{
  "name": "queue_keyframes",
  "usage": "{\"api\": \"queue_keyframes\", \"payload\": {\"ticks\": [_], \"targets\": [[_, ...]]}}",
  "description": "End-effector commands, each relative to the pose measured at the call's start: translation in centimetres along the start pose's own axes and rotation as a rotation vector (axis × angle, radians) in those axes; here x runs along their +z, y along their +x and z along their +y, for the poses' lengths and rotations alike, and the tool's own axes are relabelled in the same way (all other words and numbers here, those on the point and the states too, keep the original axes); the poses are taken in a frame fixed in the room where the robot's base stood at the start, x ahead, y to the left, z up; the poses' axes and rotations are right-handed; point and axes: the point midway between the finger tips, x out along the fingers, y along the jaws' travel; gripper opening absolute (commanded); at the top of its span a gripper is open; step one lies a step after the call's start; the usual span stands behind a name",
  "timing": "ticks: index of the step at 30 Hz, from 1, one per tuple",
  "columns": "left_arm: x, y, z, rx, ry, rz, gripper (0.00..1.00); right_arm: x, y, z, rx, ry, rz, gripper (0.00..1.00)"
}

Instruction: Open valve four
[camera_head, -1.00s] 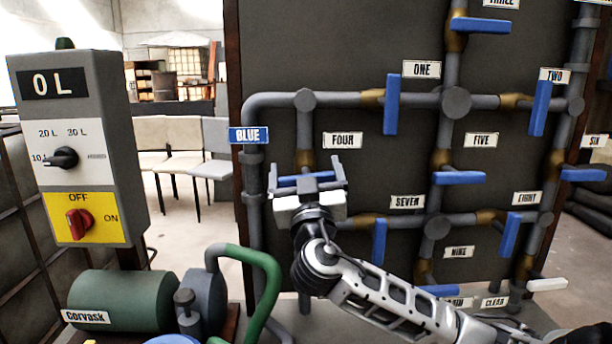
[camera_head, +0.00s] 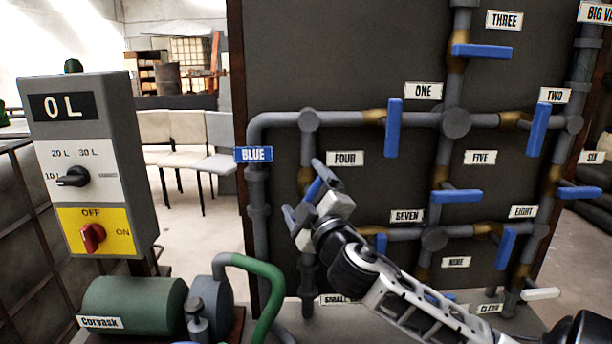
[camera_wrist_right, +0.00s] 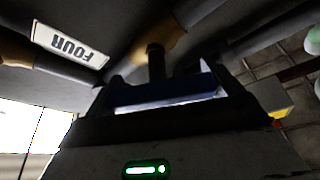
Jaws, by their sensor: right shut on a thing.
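The valve under the FOUR label (camera_head: 345,158) has a blue handle (camera_head: 314,189), now slanted, its upper end to the right. It sits on a vertical pipe with a brass-coloured fitting. My right gripper (camera_head: 305,190) is shut on this handle, with a finger at each end and the wrist rolled to match the slant. In the right wrist view the blue handle (camera_wrist_right: 165,93) lies between the fingers, and the FOUR label (camera_wrist_right: 70,45) is at the upper left. My left gripper is not in view.
Other blue handles are close by: valve one (camera_head: 393,127), valve five (camera_head: 456,196) and valve seven, partly hidden by my right arm. A control box (camera_head: 95,165) reading 0 L stands at left, its red switch at OFF. A green pump (camera_head: 133,303) is below.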

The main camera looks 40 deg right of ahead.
Motion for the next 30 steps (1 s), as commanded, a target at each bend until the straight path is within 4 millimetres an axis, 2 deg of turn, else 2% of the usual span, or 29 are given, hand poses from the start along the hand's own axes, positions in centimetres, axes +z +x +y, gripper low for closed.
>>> {"api": "queue_keyframes", "payload": {"ticks": [1, 5, 15, 30], "targets": [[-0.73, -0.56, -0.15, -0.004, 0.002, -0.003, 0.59, -0.18, 0.06, 0.32, -0.024, -0.042, -0.004, 0.68], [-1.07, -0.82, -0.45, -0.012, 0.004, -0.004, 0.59, -0.11, 0.04, 0.11, -0.069, -0.154, -0.003, 0.68], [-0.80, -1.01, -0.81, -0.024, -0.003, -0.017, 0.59, 0.09, -0.04, -0.41, -0.161, -0.384, -0.001, 0.68], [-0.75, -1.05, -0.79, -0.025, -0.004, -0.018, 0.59, 0.24, -0.09, -0.64, -0.212, -0.504, -0.003, 0.68]]}}
